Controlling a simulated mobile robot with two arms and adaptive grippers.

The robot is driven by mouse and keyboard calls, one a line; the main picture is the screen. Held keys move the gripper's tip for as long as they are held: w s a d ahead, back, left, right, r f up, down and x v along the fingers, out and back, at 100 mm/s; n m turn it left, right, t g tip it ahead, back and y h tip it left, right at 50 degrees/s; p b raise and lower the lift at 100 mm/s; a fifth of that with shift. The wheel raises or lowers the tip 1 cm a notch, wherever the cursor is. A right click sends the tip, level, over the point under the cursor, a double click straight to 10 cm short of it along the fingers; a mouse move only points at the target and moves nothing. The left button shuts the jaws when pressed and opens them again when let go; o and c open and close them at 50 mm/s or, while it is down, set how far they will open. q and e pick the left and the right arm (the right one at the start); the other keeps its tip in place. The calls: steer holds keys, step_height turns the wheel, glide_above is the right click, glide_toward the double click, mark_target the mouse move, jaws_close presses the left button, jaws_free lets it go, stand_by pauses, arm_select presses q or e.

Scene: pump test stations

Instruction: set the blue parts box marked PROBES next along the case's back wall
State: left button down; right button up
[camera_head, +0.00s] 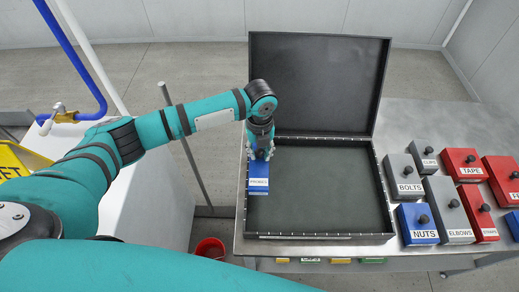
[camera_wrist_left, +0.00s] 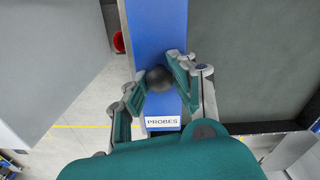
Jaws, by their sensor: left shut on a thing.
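The blue parts box marked PROBES (camera_head: 258,182) is at the left side of the open black case (camera_head: 320,190). My left gripper (camera_head: 261,153) is over the box, at its back end as seen in the head view. In the left wrist view the fingers (camera_wrist_left: 160,82) are shut on the box's round black knob (camera_wrist_left: 159,79), and the PROBES label (camera_wrist_left: 163,122) shows on the blue box (camera_wrist_left: 152,28). The gripper hides the far part of the box in the head view. I cannot tell whether the box touches the case floor. My right gripper is not in view.
The case lid stands open at the back (camera_head: 318,85). The rest of the case floor is bare. Grey boxes, such as BOLTS (camera_head: 403,176), blue NUTS (camera_head: 416,224) and red TAPE (camera_head: 464,163), stand right of the case. A red bucket (camera_head: 209,248) is on the floor.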

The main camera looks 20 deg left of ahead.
mark_target(259, 161)
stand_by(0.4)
arm_select(q)
steer(key=shift+f+b, duration=0.45)
steer(key=shift+f, duration=1.1)
steer(key=shift+f+b, duration=0.2)
steer(key=shift+b, duration=0.1)
steer(key=shift+f, duration=0.6)
steer(key=shift+f+b, duration=0.35)
steer(key=shift+b, duration=0.05)
steer(key=c, duration=1)
jaws_free()
